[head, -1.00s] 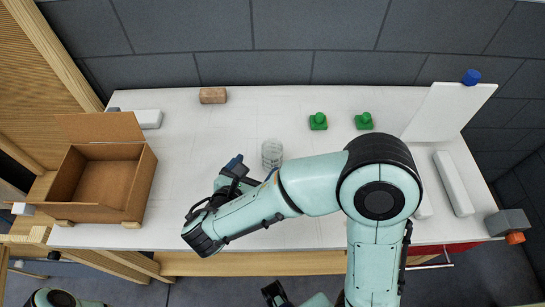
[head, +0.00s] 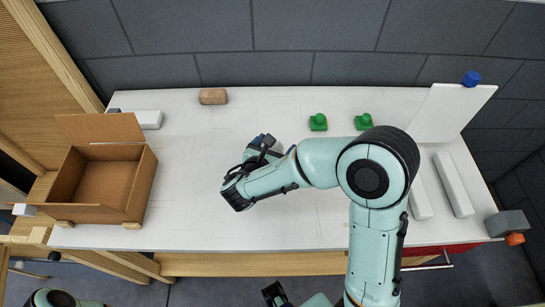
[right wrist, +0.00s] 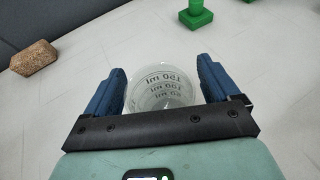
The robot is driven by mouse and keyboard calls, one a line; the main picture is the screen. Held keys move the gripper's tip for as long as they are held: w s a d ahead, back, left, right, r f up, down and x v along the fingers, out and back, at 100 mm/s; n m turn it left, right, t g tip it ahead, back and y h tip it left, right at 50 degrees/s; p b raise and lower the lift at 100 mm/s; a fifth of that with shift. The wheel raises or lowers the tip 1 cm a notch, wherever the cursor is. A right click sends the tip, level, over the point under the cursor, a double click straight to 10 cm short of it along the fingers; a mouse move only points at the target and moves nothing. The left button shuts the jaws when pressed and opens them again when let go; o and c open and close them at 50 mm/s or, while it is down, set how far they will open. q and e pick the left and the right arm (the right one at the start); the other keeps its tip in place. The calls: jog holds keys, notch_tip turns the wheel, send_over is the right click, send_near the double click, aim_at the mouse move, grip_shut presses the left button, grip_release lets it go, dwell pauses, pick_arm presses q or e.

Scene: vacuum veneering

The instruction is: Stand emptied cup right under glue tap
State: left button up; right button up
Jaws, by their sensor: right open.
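The clear cup (right wrist: 160,88) with dark volume marks stands on the white table, seen in the right wrist view between the two blue fingers of my right gripper (right wrist: 160,90). The fingers are open, one on each side of the cup, with a small gap visible. In the head view my right gripper (head: 263,146) is over the middle of the table and mostly hides the cup. I cannot make out the cup's contents. I cannot surely tell which thing is the glue tap. My left gripper cannot be made out.
Two green pieces (head: 318,122) (head: 364,121) stand right of the cup. A cork-brown block (head: 213,96) lies at the back. An open cardboard box (head: 140,190) stands left. A white panel (head: 440,112) with a blue knob (head: 471,77) and white bars (head: 453,184) are right. The table's left-middle is clear.

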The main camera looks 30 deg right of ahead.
jog(key=c, duration=1.1)
jog(key=shift+c, duration=0.2)
jog(key=shift+r, duration=0.1)
